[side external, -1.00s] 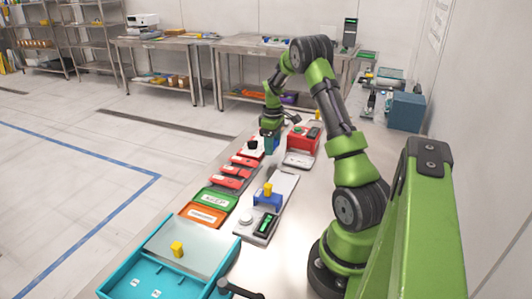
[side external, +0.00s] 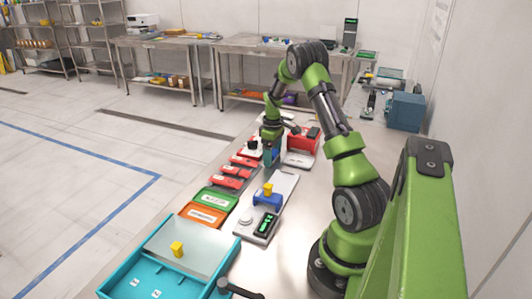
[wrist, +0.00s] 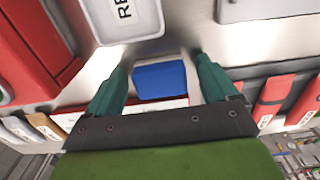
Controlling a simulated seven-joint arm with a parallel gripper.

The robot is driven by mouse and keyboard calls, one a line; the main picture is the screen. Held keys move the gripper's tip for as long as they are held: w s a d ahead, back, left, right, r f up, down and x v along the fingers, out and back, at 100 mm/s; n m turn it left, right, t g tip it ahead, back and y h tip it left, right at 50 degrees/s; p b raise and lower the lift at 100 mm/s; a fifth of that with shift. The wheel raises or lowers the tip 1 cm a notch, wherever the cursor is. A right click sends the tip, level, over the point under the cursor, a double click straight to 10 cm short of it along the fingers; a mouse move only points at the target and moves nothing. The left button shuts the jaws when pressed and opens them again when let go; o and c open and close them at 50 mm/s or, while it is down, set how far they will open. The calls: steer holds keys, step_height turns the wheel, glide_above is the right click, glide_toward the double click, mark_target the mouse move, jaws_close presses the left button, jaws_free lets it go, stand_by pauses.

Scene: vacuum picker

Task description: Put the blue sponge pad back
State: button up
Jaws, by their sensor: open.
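The blue sponge pad (wrist: 160,82) shows in the middle of the wrist view, lying in or on a pale holder whose edge shows beneath it. My gripper (wrist: 162,68) is open, with one teal finger on each side of the pad and visible gaps between. I cannot tell how far the fingers are above it. In the side external view my gripper (side external: 271,158) points down over the table, by the row of red items. The pad cannot be made out for certain there.
A white lettered tray (wrist: 122,20) is just beyond the left finger. A red case (side external: 303,140) stands behind the gripper. Red blocks (side external: 235,171), green and orange trays line the table's left edge. A blue block with a yellow knob (side external: 267,195) stands nearer the camera.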

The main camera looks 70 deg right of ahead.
steer(key=shift+r, duration=0.1)
step_height(320, 180, up, 12)
steer(key=w+a+r+m+t, duration=0.1)
steer(key=w+a+r, duration=0.1)
steer(key=a+r, duration=0.3)
steer(key=w+a+r+t, duration=0.1)
steer(key=a+r, duration=0.2)
steer(key=a, duration=0.5)
steer(key=s+a+r+m+t, duration=0.1)
steer(key=s+a+r+t, duration=0.15)
steer(key=a, duration=0.75)
steer(key=s+a+r+m+t, duration=0.1)
steer(key=s+a+r, duration=0.2)
steer(key=a, duration=0.6)
steer(key=s+a+f+m+t+y, duration=0.1)
steer(key=s+a+y, duration=0.1)
steer(key=s+a, duration=0.4)
steer(key=shift+a+f+t, duration=0.25)
steer(key=shift+a+t, duration=0.1)
steer(key=shift+a, duration=0.55)
